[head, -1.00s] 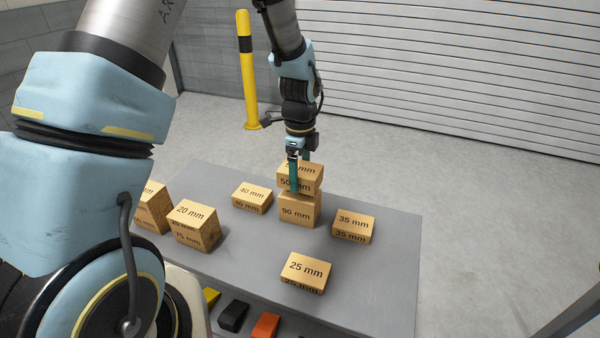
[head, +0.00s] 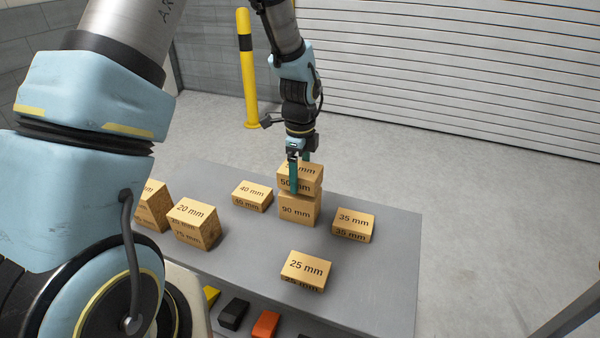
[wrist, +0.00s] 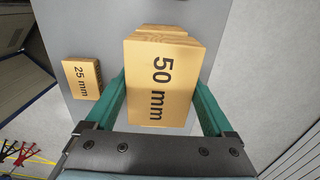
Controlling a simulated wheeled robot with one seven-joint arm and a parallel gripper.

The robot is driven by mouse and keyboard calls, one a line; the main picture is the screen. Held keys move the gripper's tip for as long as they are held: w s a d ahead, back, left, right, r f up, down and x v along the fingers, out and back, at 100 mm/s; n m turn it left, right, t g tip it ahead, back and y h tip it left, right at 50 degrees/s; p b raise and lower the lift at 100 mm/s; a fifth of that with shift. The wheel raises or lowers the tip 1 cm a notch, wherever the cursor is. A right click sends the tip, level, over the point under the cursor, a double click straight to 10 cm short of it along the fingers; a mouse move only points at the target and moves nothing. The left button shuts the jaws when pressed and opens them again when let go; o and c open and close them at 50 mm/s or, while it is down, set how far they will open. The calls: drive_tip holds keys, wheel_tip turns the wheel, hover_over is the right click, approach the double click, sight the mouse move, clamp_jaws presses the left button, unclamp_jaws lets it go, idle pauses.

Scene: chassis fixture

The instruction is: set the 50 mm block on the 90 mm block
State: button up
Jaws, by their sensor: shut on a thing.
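The 50 mm block (head: 300,178) is a tan, wood-coloured box with its label on top and front. The 90 mm block (head: 298,209) stands upright on the grey table directly below it. The 50 mm block sits over the 90 mm block and appears to touch its top, roughly lined up; a very thin gap cannot be ruled out. My gripper (head: 300,173) points down with its teal fingers shut on the sides of the 50 mm block. The wrist view shows this block (wrist: 160,85) between the fingers, hiding most of the 90 mm block (wrist: 165,32).
On the grey table (head: 370,270) stand a 40 mm block (head: 252,195), a 35 mm block (head: 353,224), a 25 mm block (head: 306,268) and a 20 mm block (head: 195,214) apparently on a 75 mm one. Another block at far left is partly hidden by my arm.

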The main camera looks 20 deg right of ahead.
drive_tip(key=shift+f+b, duration=0.55)
drive_tip(key=shift+f, duration=0.45)
drive_tip(key=o, duration=1.3)
drive_tip(key=shift+c, duration=0.2)
drive_tip(key=shift+r, duration=0.1)
wheel_tip(320, 180, up, 8)
drive_tip(key=p, duration=0.6)
